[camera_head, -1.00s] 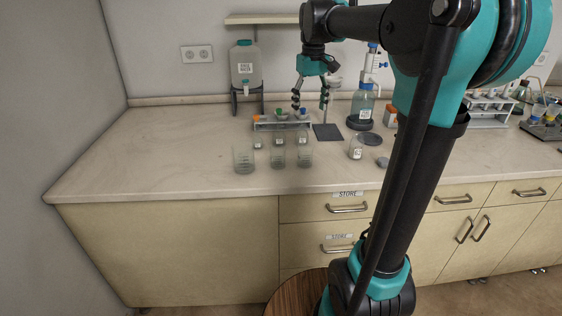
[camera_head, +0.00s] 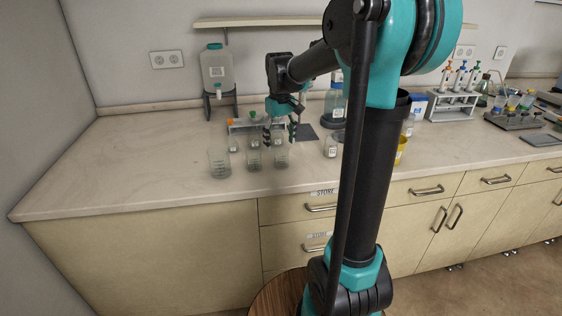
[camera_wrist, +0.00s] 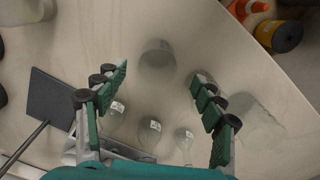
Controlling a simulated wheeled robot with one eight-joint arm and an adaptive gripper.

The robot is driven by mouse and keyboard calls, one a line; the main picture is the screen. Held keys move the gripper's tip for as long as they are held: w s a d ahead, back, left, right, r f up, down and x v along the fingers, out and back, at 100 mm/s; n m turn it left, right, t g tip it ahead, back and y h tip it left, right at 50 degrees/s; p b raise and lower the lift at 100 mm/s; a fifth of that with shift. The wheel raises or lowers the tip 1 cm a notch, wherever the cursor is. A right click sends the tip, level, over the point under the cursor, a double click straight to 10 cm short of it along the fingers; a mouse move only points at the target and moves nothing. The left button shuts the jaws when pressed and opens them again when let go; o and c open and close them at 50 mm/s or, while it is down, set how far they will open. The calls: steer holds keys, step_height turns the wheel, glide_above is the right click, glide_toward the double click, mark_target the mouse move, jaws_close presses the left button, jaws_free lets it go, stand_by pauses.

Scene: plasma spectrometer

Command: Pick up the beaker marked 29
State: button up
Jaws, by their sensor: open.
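Several small clear glass vessels stand in a cluster on the bench; I cannot read a 29 on any of them. In the head view a larger beaker (camera_head: 219,164) is at the front left, with another glass (camera_head: 253,161) beside it. My gripper (camera_head: 280,139) is open above the right part of the cluster. In the wrist view my gripper (camera_wrist: 160,85) points down with its fingers apart and nothing between them. A clear beaker (camera_wrist: 157,62) lies beyond the fingertips, and labelled glasses (camera_wrist: 149,131) show lower down. Another larger beaker (camera_wrist: 252,118) is outside the right finger.
A rack stands behind the glasses. A dispenser bottle (camera_head: 216,70) on a stand is at the back left, and a labelled bottle (camera_head: 336,105) is right of the gripper. The bench's left part is clear.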

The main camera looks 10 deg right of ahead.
mark_target(281, 157)
steer(key=shift+w+d+f, duration=0.1)
steer(key=shift+d+f, duration=0.05)
steer(key=shift+f, duration=2.15)
steer(key=c, duration=1.3)
steer(key=shift+o, duration=0.2)
steer(key=shift+r, duration=0.1)
